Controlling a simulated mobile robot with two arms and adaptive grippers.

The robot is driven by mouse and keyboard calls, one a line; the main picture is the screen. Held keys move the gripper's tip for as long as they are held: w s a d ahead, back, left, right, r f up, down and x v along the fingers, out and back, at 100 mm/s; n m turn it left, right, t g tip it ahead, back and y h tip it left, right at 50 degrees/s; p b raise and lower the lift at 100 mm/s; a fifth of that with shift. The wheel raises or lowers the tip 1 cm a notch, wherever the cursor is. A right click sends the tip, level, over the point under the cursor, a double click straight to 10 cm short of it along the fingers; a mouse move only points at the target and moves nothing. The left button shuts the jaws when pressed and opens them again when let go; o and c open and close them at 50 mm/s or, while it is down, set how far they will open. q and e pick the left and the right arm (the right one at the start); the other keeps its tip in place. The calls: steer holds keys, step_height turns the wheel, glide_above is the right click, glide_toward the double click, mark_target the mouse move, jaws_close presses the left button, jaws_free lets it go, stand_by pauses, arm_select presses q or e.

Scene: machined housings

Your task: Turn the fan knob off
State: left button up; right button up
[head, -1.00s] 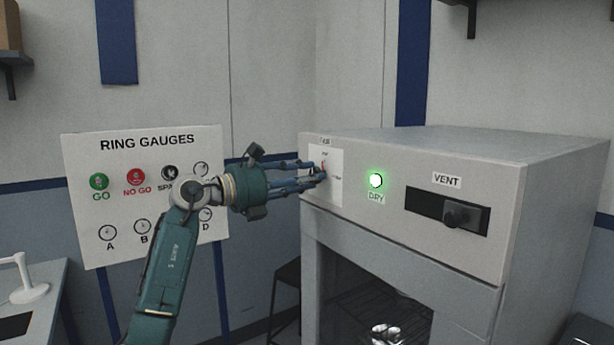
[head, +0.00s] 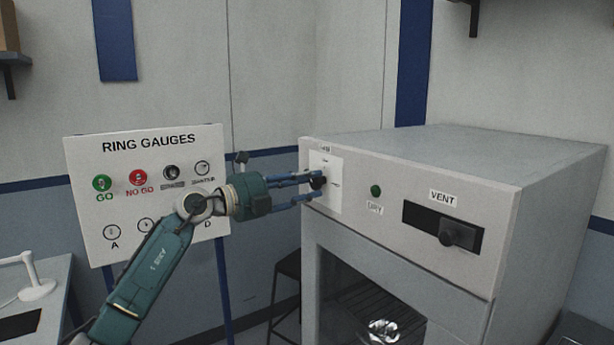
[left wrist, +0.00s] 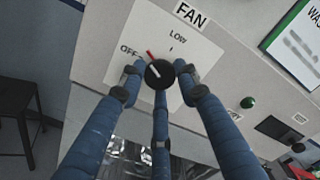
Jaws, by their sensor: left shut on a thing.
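The black fan knob (left wrist: 159,74) sits on a white plate (left wrist: 197,48) marked FAN, OFF and LOW. In the left wrist view its red pointer tip slants up and left, on the OFF side of LOW. In the head view the knob (head: 318,183) is at the left end of the oven-like cabinet's front. My left gripper (head: 311,187) is shut on the knob, its blue fingers around it; they also show in the left wrist view (left wrist: 158,82). The DRY lamp (head: 376,191) is dark. My right gripper is not in view.
The grey cabinet (head: 440,160) has a VENT slider (head: 458,234) to the right of the lamp. A RING GAUGES board (head: 150,225) stands behind my left arm. A dark stool (head: 287,268) is left of the cabinet.

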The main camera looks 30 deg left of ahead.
arm_select(q)
steer(key=n+p, duration=0.3)
steer(key=shift+d+f, duration=0.2)
steer(key=shift+f, duration=0.05)
steer(key=shift+f+n+p, duration=0.15)
steer(key=shift+n+p, duration=1.2)
steer(key=shift+n, duration=0.15)
steer(key=o, duration=1.1)
steer(key=shift+c, duration=0.2)
steer(key=shift+o, duration=0.3)
steer(key=shift+r, duration=0.2)
steer(key=shift+r, duration=0.1)
